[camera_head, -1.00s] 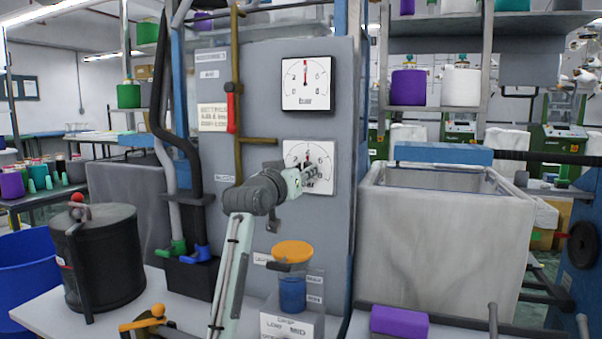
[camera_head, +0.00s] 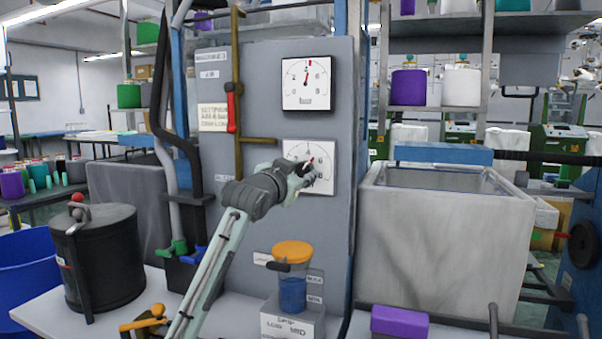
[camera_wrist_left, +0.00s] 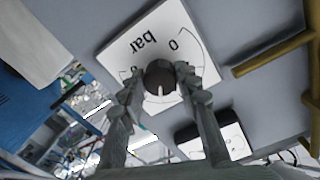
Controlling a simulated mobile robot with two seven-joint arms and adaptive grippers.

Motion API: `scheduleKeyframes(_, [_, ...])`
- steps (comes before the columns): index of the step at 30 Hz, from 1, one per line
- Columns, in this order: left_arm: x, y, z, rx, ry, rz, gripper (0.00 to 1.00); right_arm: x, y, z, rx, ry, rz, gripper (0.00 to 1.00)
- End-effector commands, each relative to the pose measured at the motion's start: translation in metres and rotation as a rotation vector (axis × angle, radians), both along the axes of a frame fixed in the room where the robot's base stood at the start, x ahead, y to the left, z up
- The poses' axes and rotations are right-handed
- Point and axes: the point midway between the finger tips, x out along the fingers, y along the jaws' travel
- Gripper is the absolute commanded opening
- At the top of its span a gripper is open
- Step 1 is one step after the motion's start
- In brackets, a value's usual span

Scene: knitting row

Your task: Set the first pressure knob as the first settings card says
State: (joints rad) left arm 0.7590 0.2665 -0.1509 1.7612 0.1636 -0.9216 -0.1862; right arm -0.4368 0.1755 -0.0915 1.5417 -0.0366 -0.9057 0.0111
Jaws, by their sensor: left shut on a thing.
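My left gripper (camera_head: 308,172) is shut on a round black knob (camera_wrist_left: 158,77) with a white line. The knob sits on the lower square white dial plate (camera_head: 323,152) on the grey machine panel. In the wrist view the dial plate (camera_wrist_left: 148,45) shows "bar" and "0" upside down, and the two fingers stand at either side of the knob. In the head view a red pointer shows beside the fingers. A cream settings card (camera_head: 213,117) hangs left of the dials; its print is too small to read surely. My right gripper is out of view.
An upper bar gauge (camera_head: 306,83) sits above the lower dial. A brass pipe (camera_head: 237,90) with a red lever (camera_head: 232,107) runs left of the dials. A jar with an orange lid (camera_head: 292,253) stands below. A grey tub (camera_head: 440,245) is at right.

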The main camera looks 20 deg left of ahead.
Motion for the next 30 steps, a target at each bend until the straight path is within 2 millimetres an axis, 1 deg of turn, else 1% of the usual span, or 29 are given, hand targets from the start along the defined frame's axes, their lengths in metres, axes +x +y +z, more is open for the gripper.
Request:
scheduleKeyframes(6, [0.0000, 0.0016, 0.0000, 0.198, -0.005, 0.002, 0.03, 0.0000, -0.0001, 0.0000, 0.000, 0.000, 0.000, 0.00])
scheduleKeyframes(15, [0.0001, 0.0011, 0.0002, 0.398, -0.012, 0.001, 0.03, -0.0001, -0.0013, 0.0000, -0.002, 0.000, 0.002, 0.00])
scheduleKeyframes(21, [0.0001, 0.0009, 0.0006, 0.471, -0.014, 0.001, 0.03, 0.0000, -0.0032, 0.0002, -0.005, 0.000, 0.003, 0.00])
scheduleKeyframes(30, [0.0000, 0.0005, 0.0005, 0.508, -0.016, 0.000, 0.03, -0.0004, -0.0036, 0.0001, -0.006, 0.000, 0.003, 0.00])
